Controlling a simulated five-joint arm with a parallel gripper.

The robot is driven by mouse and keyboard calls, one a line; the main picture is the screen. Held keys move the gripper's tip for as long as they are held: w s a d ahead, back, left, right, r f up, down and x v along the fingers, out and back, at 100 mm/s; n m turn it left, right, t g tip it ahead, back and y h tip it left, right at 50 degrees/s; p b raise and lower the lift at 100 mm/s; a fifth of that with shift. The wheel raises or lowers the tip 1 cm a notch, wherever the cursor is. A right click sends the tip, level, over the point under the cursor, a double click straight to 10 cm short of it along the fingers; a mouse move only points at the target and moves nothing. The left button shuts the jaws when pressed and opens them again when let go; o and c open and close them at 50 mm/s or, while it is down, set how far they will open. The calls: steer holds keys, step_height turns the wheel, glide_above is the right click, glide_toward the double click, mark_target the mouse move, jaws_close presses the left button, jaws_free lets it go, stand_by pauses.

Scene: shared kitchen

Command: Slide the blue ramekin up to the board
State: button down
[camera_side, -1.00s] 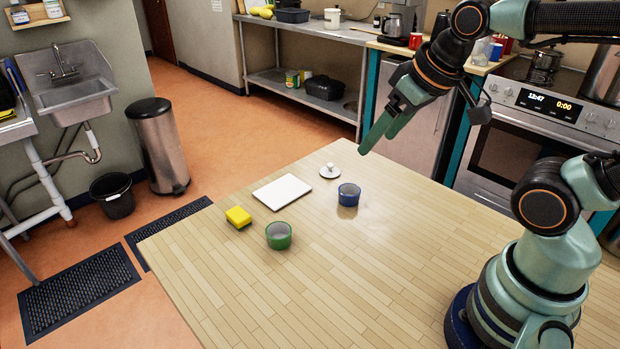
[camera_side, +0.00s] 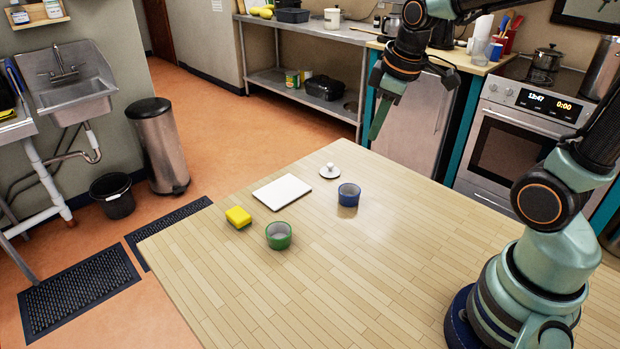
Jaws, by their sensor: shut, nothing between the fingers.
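The blue ramekin (camera_side: 349,195) stands upright on the wooden table, right of the white board (camera_side: 282,193). A gap of bare table lies between them. The board lies flat. My gripper (camera_side: 377,133) is shut and empty, pointing down, in the air above and beyond the ramekin in the picture. It touches neither the ramekin nor the board.
A white lid with a knob (camera_side: 330,171) lies behind the gap between board and ramekin. A green ramekin (camera_side: 279,235) and a yellow sponge (camera_side: 238,217) are in front of the board.

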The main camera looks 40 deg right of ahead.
mark_target(321, 205)
steer(key=w+d+f+n+g, duration=0.35)
steer(key=d+f+n, duration=0.45)
steer(key=d+f, duration=0.45)
steer(key=shift+y, duration=0.3)
steer(key=f, duration=0.6)
steer(key=a+f, duration=0.1)
steer(key=f, duration=0.2)
steer(key=shift+w+f, duration=0.3)
steer(key=shift+f, duration=0.1)
steer(key=shift+w+a+r, duration=0.1)
steer(key=shift+w+a, duration=0.25)
steer(key=shift+a, duration=0.25)
steer(key=shift+w+a+r, duration=0.1)
steer(key=shift+w+a, duration=0.25)
steer(key=shift+a, duration=0.2)
steer(key=shift+w+a, duration=0.35)
steer(key=shift+a, duration=0.25)
steer(key=w+a, duration=0.1)
steer(key=a, duration=0.2)
steer(key=w+a, duration=0.2)
steer(key=a, duration=0.2)
steer(key=w+a, duration=0.2)
steer(key=a, duration=0.1)
steer(key=shift+w+a, duration=0.2)
steer(key=shift+w, duration=0.05)
steer(key=shift+d, duration=0.1)
